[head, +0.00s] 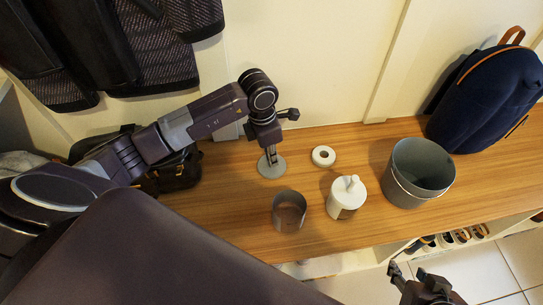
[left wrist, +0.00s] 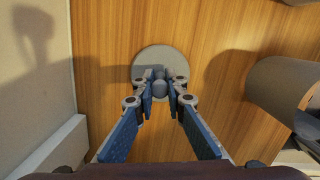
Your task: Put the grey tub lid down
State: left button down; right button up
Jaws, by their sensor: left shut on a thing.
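The grey tub lid (head: 266,170) is a flat round disc with a knob, over the left part of the wooden bench. It also shows in the left wrist view (left wrist: 150,57). My left gripper (head: 271,156) points down and is shut on the lid's knob; its fingers (left wrist: 160,88) close around it in the left wrist view. The lid is level and at or very near the bench top; I cannot tell whether it touches. An open grey tub (head: 288,218) stands to the right and nearer. My right gripper (head: 408,276) is low at the right, off the bench front, fingers apart and empty.
On the bench (head: 240,222) are a white ring-shaped lid (head: 323,156), a white lidded tub (head: 343,203) and a grey bucket (head: 418,180). A navy backpack (head: 487,100) leans at the right. A dark bag (head: 178,172) sits left of the lid. Shoes (head: 460,237) fill cubbies below.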

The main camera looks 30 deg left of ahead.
jog(key=shift+w, duration=0.1)
pick_arm(q)
jog(key=shift+f, duration=0.1)
jog(key=c, duration=2)
grip_release()
jog(key=shift+o, duration=0.2)
pick_arm(e)
jog(key=shift+w+a+r+t, duration=0.2)
jog(key=shift+w+r+t, duration=0.05)
jog(key=shift+w+t, duration=0.1)
